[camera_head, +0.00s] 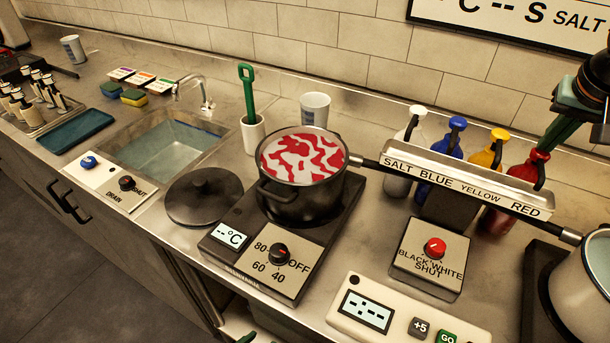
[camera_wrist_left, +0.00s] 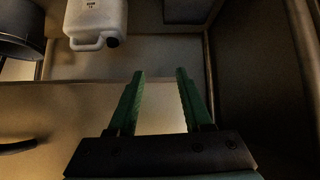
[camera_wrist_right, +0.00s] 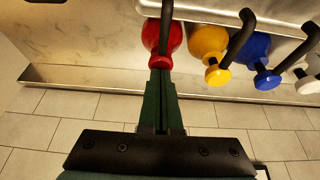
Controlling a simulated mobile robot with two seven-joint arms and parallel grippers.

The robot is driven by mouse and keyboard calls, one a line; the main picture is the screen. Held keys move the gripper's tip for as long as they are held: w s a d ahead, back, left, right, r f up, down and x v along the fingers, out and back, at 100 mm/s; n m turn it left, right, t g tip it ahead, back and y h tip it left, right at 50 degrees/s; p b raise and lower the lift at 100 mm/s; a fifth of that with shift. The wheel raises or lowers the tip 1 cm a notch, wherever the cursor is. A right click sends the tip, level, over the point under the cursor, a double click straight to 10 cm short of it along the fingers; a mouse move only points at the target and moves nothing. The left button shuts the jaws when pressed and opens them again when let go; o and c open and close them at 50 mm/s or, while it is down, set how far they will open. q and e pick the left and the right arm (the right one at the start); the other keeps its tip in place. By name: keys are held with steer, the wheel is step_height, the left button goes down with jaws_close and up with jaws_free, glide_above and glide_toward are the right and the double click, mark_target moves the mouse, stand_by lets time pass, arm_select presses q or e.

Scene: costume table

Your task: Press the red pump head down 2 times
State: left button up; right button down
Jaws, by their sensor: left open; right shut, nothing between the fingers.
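The red pump head (camera_head: 540,156) tops a red bottle (camera_head: 522,178) behind the label ledge, at the right end of a row of pump bottles. In the right wrist view the red pump head (camera_wrist_right: 161,62) has a black spout. My right gripper (camera_head: 548,140) is shut and empty, its fingertips right at the red head. In the right wrist view the tips (camera_wrist_right: 161,74) overlap the head's edge; I cannot tell whether they touch. My left gripper (camera_wrist_left: 158,75) is open and empty, low under the counter; a green tip shows at the bottom of the head view (camera_head: 247,337).
Yellow (camera_head: 496,137), blue (camera_head: 456,125) and white (camera_head: 416,112) pump heads stand left of the red one. The label ledge (camera_head: 450,178) runs in front. A pot (camera_head: 300,205) and a light pot (camera_head: 565,290) flank it. A white jug (camera_wrist_left: 97,20) is near my left gripper.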

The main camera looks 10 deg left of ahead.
steer(key=shift+f, duration=0.25)
steer(key=shift+r+p, duration=0.9)
steer(key=shift+p, duration=0.05)
steer(key=shift+r+p, duration=0.4)
steer(key=shift+r, duration=0.1)
steer(key=shift+f, duration=0.15)
steer(key=shift+f+b, duration=0.75)
steer(key=shift+f, duration=0.45)
steer(key=shift+r+p, duration=1.3)
steer(key=shift+r, duration=0.1)
